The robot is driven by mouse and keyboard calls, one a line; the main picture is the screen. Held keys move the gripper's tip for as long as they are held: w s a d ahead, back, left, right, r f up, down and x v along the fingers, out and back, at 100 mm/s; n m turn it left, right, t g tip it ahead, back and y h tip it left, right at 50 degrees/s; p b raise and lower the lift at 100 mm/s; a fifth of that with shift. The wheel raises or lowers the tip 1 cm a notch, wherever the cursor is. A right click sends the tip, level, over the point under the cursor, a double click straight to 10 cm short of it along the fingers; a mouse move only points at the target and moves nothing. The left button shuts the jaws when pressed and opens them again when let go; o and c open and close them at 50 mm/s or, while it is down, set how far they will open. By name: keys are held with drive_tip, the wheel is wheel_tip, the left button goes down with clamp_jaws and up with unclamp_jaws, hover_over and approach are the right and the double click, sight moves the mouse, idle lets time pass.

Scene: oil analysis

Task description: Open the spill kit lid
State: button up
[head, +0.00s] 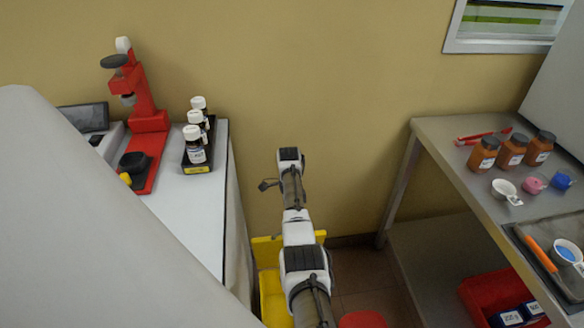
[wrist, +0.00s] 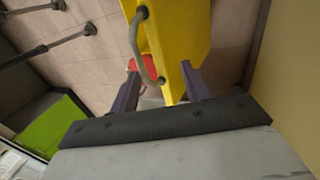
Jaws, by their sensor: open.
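The yellow spill kit (head: 272,300) is low on the floor in the gap between the two tables in the head view, largely hidden behind my arm. In the wrist view a yellow panel of the kit (wrist: 183,35) comes down from the top, with a curved grey handle (wrist: 136,45) on its left side. My gripper (wrist: 158,82) is open, and the lower part of the yellow panel shows between its two dark fingers. I cannot tell whether either finger touches it, nor how far the lid stands open. My gripper is hidden in the head view.
A metal bench (head: 440,150) with orange jars (head: 512,150) stands right, a red bin (head: 495,290) beneath. A red object (head: 362,320) is on the floor. The wall is close behind.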

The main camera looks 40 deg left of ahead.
drive_tip(key=shift+s+d+f, duration=0.1)
drive_tip(key=shift+s+f, duration=0.15)
drive_tip(key=shift+f, duration=0.35)
drive_tip(key=p+v, duration=0.1)
drive_tip(key=v, duration=1.4)
drive_tip(key=shift+p, duration=0.4)
